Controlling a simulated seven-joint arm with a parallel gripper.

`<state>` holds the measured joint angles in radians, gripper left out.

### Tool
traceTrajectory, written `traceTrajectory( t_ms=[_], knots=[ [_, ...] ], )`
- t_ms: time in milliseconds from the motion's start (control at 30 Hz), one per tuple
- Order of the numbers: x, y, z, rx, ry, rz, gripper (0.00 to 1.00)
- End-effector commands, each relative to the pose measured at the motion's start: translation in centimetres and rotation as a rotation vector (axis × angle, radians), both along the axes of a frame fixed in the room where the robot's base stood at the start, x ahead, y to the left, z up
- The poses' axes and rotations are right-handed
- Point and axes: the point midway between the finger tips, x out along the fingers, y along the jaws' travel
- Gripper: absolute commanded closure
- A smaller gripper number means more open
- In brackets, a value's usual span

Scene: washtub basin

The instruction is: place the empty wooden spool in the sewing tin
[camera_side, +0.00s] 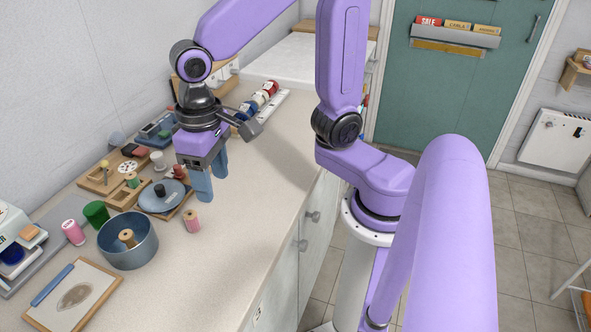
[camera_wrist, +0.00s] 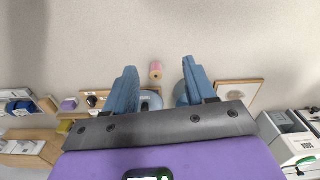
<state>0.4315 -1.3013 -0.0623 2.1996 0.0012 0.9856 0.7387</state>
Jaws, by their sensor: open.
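The sewing tin (camera_side: 128,260) is a round, open, blue-grey metal tin on the counter at the lower left of the side view. A bare tan wooden spool (camera_side: 127,238) stands inside it. My gripper (camera_side: 209,188) is open and empty above the counter, behind and to the right of the tin, with its fingers pointing down. In the wrist view, part of the tin (camera_wrist: 180,94) shows beside the right finger of my gripper (camera_wrist: 158,72), which hides much of it. The spool inside is not discernible there.
A pink-wound spool (camera_side: 192,222) stands alone near the fingers. Pink (camera_side: 73,232) and green (camera_side: 96,213) spools stand left of the tin. A round blue-grey lid-like piece (camera_side: 160,197) lies behind it. The right counter strip is clear.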

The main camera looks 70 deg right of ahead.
Motion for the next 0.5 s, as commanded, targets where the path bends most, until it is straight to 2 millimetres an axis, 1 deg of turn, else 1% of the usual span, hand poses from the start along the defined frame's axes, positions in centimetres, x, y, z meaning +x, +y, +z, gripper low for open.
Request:
traceTrajectory(
  t_ms=[33,300,400,500],
  knots=[
    [-1.4,-1.0,-0.1,0.001,-0.002,0.095,0.45],
    [-8.1,-5.6,-1.2,0.002,-0.015,0.627,0.45],
    [-10.0,-7.0,-1.6,0.001,-0.017,0.781,0.45],
    [-11.3,-7.9,-1.9,0.0,-0.02,0.889,0.45]
  ],
)
